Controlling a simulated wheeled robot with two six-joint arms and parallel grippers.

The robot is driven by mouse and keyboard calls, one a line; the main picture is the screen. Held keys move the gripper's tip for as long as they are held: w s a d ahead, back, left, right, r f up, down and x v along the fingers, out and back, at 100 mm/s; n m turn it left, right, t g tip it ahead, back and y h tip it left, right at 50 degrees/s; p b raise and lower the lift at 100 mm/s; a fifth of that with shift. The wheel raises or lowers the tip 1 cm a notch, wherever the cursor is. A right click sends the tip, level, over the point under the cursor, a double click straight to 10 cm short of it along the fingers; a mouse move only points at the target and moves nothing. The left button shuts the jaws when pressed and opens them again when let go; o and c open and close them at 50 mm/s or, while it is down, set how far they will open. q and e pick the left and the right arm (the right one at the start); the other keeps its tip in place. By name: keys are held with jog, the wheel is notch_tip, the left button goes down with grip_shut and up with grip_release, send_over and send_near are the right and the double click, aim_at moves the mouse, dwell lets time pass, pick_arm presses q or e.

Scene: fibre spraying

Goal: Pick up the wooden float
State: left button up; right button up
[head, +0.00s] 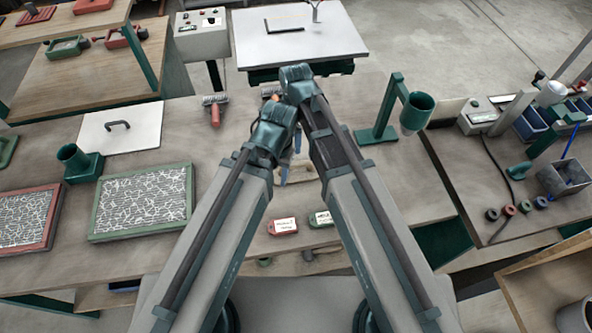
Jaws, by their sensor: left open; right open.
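My two arms reach forward and meet in the middle of the head view. My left gripper (283,176) is the lower one, pointing down over the workbench, partly hidden by its own wrist. My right gripper (297,142) is just above it, also mostly hidden by the arm links. Both are open, and I see nothing held in them. A small pale tan shape (301,173) shows between the arms below the grippers. It may be part of the wooden float, but too little shows to tell. I cannot make out the float clearly anywhere else.
A green-framed fibre panel (143,201) and a red-framed one (28,218) lie at left, near a white board with handle (120,128). A roller (215,110) lies behind. A green cup stand (416,112) rises at right.

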aim_at(296, 162)
pick_arm(q)
notch_tip(296, 162, down, 9)
jog(key=b, duration=0.8)
jog(key=shift+r, duration=0.2)
pick_arm(e)
jog(key=shift+f, duration=4.35)
pick_arm(q)
jog(key=shift+b, duration=0.3)
notch_tip(296, 162, down, 5)
jog(key=b, duration=0.5)
jog(key=shift+f, duration=0.15)
pick_arm(e)
notch_tip(296, 162, down, 5)
jog(key=shift+f, duration=0.15)
grip_shut()
